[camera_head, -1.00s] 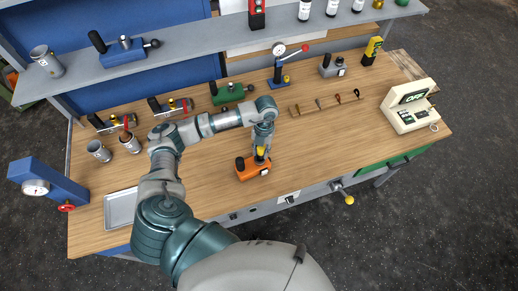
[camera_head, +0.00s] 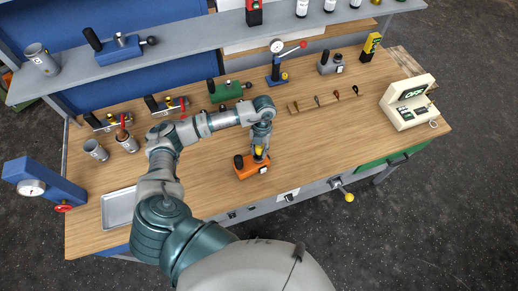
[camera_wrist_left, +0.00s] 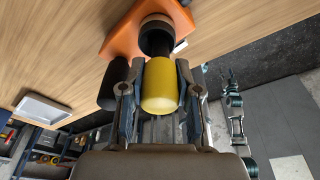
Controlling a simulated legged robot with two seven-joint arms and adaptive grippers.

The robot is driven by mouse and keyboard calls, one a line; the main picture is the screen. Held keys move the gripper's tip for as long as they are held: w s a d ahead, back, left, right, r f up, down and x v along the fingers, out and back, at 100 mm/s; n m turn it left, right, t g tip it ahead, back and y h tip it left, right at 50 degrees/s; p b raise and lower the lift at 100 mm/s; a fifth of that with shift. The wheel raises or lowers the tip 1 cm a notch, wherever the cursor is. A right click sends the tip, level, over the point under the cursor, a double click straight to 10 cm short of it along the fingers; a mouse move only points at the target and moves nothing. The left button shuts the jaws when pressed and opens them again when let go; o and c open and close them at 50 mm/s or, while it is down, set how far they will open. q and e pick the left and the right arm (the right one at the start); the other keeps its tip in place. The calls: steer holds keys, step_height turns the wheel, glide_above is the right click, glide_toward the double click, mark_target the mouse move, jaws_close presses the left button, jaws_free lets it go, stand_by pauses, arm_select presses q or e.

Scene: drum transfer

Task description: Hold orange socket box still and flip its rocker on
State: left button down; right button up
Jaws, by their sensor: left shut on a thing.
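The orange socket box (camera_head: 243,172) stands on the wooden bench near its front edge. It shows in the left wrist view (camera_wrist_left: 122,38) too, with a black collar (camera_wrist_left: 156,38) on it. A yellow cylindrical part (camera_wrist_left: 160,88) stands up from this collar, and my left gripper (camera_head: 261,148) is shut on it from above. A black upright part (camera_head: 238,161) is on the box's left side. A small white patch (camera_head: 263,170) shows at its front right. I cannot make out the rocker. Part of another arm of mine shows at the right of the wrist view, too small to judge its gripper.
A green device (camera_head: 226,91) and a pressing stand with a gauge (camera_head: 277,62) stand behind. A cream display unit (camera_head: 408,101) is at the right. An empty grey tray (camera_head: 118,208) lies at the left. The bench right of the box is clear.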

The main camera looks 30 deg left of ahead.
arm_select(q)
steer(key=shift+a+f+b, duration=0.1)
steer(key=shift+f+b, duration=0.2)
steer(key=shift+f, duration=0.2)
steer(key=shift+f+b, duration=0.5)
steer(key=shift+f, duration=0.2)
steer(key=c, duration=0.7)
jaws_free()
steer(key=shift+c, duration=0.2)
steer(key=v, duration=1.2)
